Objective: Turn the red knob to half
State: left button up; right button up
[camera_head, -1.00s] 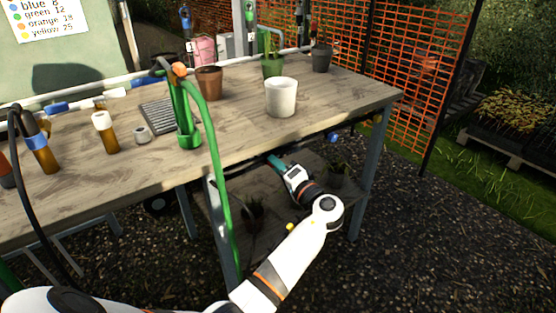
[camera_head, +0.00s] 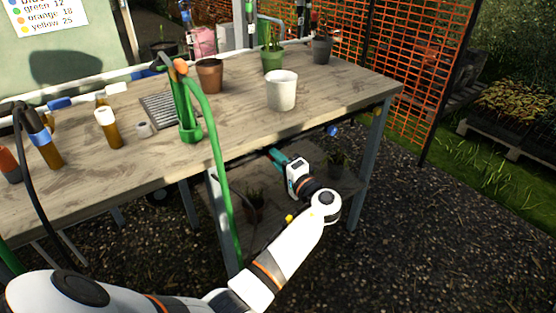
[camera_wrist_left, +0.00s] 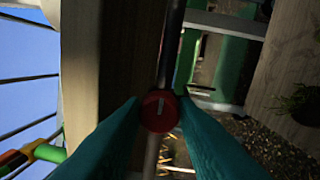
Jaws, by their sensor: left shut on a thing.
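The red knob (camera_wrist_left: 160,112) shows in the left wrist view, round, with a pale mark on its face, on a thin pipe (camera_wrist_left: 168,50). My left gripper (camera_wrist_left: 159,110) has its two teal fingers on either side of the knob and is shut on it. In the head view my left gripper (camera_head: 276,156) reaches under the front edge of the wooden table, and the knob is hidden there. My right gripper is not in view.
The table (camera_head: 235,130) carries a white pot (camera_head: 281,92), a brown pot (camera_head: 209,76), a green stand with a hose (camera_head: 190,130) and several bottles. A lower shelf (camera_head: 290,215) holds potted plants. A table leg (camera_head: 370,165) stands right of my arm.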

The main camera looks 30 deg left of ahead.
pick_arm(q)
jog(key=o, duration=1)
jog(key=v, duration=1.2)
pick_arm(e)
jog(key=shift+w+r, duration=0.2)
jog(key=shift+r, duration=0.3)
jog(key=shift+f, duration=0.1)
